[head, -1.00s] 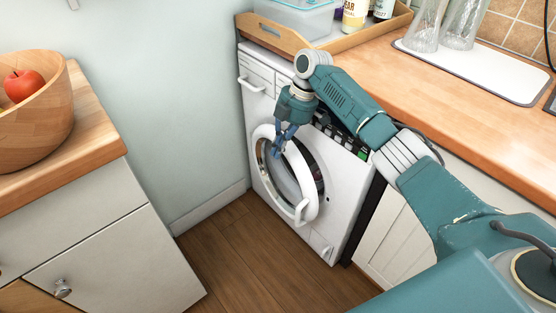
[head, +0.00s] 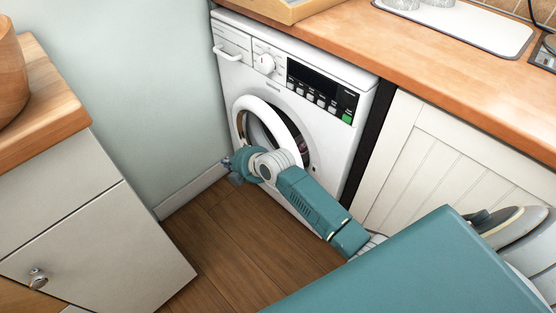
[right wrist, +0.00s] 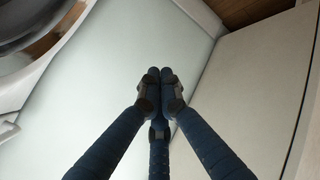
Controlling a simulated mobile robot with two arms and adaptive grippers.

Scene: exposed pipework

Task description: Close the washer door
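The white washer (head: 330,130) stands under the wooden counter. Its round door (head: 262,104), a white ring with glass, stands ajar, with the dark drum opening showing behind its right side. My right arm crosses in front of the door's lower part and hides it. My right gripper (head: 227,163) is at the lower left of the door, on its outer side; I cannot tell whether it touches. In the right wrist view its dark blue fingers (right wrist: 160,76) meet at the tips with nothing between them. Part of the door rim (right wrist: 60,45) shows at upper left there. My left gripper is not in view.
A pale cabinet (head: 90,235) with a wooden top stands at the left, across a strip of brown floor (head: 215,235). The pale wall (head: 130,90) is close to the washer's left side. A cream cabinet door (head: 450,150) is right of the washer.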

